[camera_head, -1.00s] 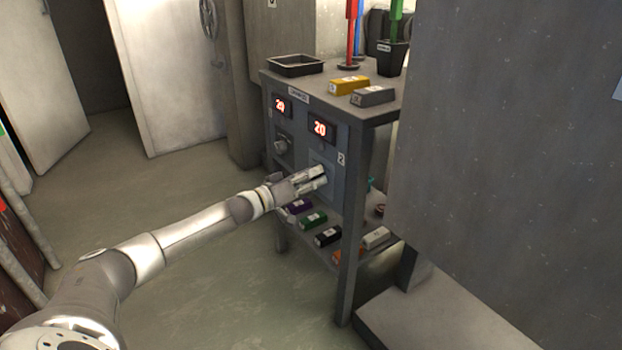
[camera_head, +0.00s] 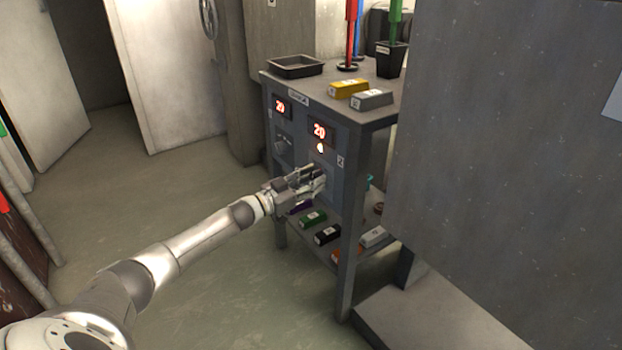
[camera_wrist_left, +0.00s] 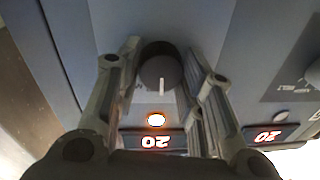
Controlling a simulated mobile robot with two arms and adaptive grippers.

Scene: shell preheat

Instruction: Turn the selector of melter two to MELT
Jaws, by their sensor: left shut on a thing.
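My left gripper (camera_head: 318,181) is at the panel of melter two, the right-hand one marked 2 on the grey bench. It is shut on the dark round selector knob (camera_wrist_left: 160,66), with one finger on each side in the left wrist view. The knob's white pointer line faces the lit lamp (camera_wrist_left: 155,119) and the display (camera_wrist_left: 153,141), which reads 20 and appears upside down there.
Melter one's selector (camera_head: 281,145) and display (camera_head: 281,107) are to the left. A black tray (camera_head: 296,66), a yellow block (camera_head: 349,87) and a grey block (camera_head: 372,97) lie on the bench top. Labelled blocks lie on the lower shelf. A large grey cabinet (camera_head: 500,150) stands at right.

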